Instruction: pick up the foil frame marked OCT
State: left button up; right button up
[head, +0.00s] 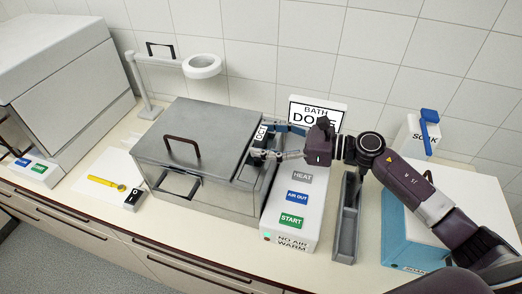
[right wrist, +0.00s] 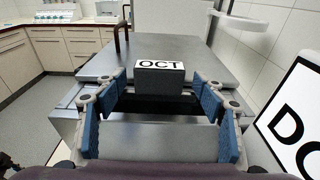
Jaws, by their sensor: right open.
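The foil frame's OCT tab (right wrist: 160,79) is a dark grey block with a white label on top, at the edge of a metal bath. In the head view the OCT label (head: 261,133) is at the bath's right end, partly beside my fingers. My right gripper (head: 268,143) reaches in from the right. In the right wrist view its blue-padded fingers stand open on either side of the block, with gaps on both sides (right wrist: 160,85). The rest of the frame, down in the dark slot, is hidden. My left gripper is not in view.
The metal bath (head: 196,135) has a lid with a dark handle. A control box (head: 292,215) with HEAT, AIR OUT and START stands right of it. A narrow grey holder (head: 347,218), blue-sided box (head: 405,235) and BATH sign (head: 317,103) are close to my right arm.

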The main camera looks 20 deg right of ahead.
jog(key=shift+w+a, duration=0.3)
jog(key=shift+a, duration=0.15)
jog(key=shift+a+f, duration=0.1)
jog(key=shift+a, duration=0.05)
jog(key=c, duration=1.5)
